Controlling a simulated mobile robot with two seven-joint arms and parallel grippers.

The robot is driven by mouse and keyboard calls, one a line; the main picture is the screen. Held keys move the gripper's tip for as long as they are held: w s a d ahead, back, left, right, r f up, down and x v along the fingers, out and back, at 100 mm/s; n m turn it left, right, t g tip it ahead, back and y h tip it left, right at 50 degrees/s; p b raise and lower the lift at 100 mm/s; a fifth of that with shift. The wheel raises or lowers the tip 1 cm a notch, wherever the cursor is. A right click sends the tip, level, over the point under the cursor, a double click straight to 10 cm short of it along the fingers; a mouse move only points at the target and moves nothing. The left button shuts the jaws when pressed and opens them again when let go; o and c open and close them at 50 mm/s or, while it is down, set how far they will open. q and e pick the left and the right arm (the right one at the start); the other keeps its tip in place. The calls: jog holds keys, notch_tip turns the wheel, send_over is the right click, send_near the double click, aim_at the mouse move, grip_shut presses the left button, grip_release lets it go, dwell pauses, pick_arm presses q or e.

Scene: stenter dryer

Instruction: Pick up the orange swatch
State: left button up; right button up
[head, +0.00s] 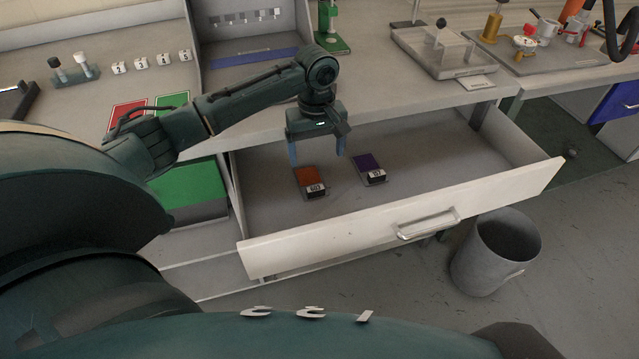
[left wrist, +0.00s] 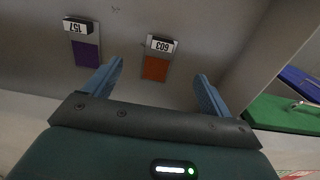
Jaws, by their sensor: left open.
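The orange swatch (head: 307,178) lies flat in the open drawer, with a white label reading 603. It also shows in the left wrist view (left wrist: 155,68), ahead of and between my open fingers. My left gripper (head: 317,160) is open and empty, pointing down above the drawer, close to the orange swatch. Its two blue fingers also show in the left wrist view (left wrist: 158,85), apart from the swatch. My right gripper is not in view.
A purple swatch (head: 368,165) labelled 157 lies to the right in the same drawer (head: 440,185). The drawer's white front has a handle (head: 428,224). The worktop (head: 400,105) overhangs the drawer's back. A grey bin (head: 492,252) stands at the right.

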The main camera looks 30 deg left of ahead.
aim_at(316, 190)
pick_arm(q)
jog(key=f, duration=0.8)
jog(key=f+b, duration=0.1)
jog(key=f, duration=0.2)
jog(key=shift+s+f, duration=0.35)
jog(key=shift+f, duration=0.05)
jog(key=shift+c, duration=0.4)
jog(key=c, duration=1)
jog(key=shift+r, duration=0.1)
